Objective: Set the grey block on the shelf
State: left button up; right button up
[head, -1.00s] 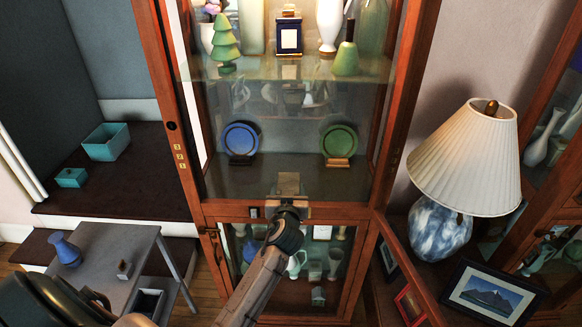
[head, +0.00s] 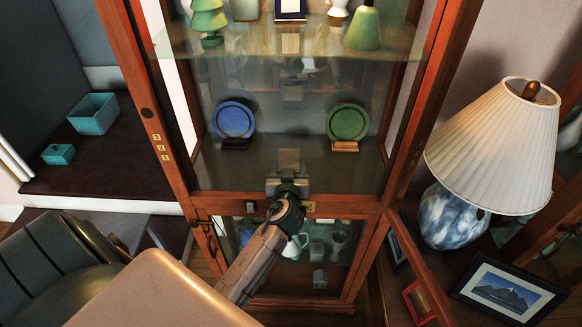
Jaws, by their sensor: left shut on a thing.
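My left gripper (head: 288,184) is shut on the grey block (head: 289,160), at the front of the tall wooden cabinet. The block is upright and overlaps the dark shelf (head: 240,176) in the picture. I cannot tell whether it touches the shelf. On that shelf, a blue plate (head: 234,120) stands to the left of the block and a green plate (head: 348,122) to the right, each on a small stand. The gripper's fingers are partly hidden by its own body. My right gripper is not in view.
A glass shelf (head: 285,45) with green ornaments is above. The cabinet's wooden side posts (head: 160,125) flank the opening. A lamp (head: 500,140) and a framed picture (head: 505,290) stand at the right. Teal boxes (head: 93,113) sit on a dark ledge at the left.

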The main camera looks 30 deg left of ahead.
pick_arm(q)
jog(key=o, duration=0.9)
jog(key=shift+s+f, duration=0.1)
jog(key=shift+s, duration=0.05)
jog(key=shift+o, duration=1.4)
jog(key=shift+s+d, duration=0.1)
jog(key=shift+s, duration=0.05)
jog(key=shift+s+r, duration=0.1)
jog(key=shift+r, duration=0.15)
jog(key=shift+d+f, duration=0.1)
jog(key=shift+f, duration=0.05)
jog(key=b+v, duration=0.3)
jog(key=v, duration=0.8)
jog(key=shift+s+d+b, duration=0.2)
jog(key=shift+s+b, duration=0.1)
jog(key=shift+b, duration=0.1)
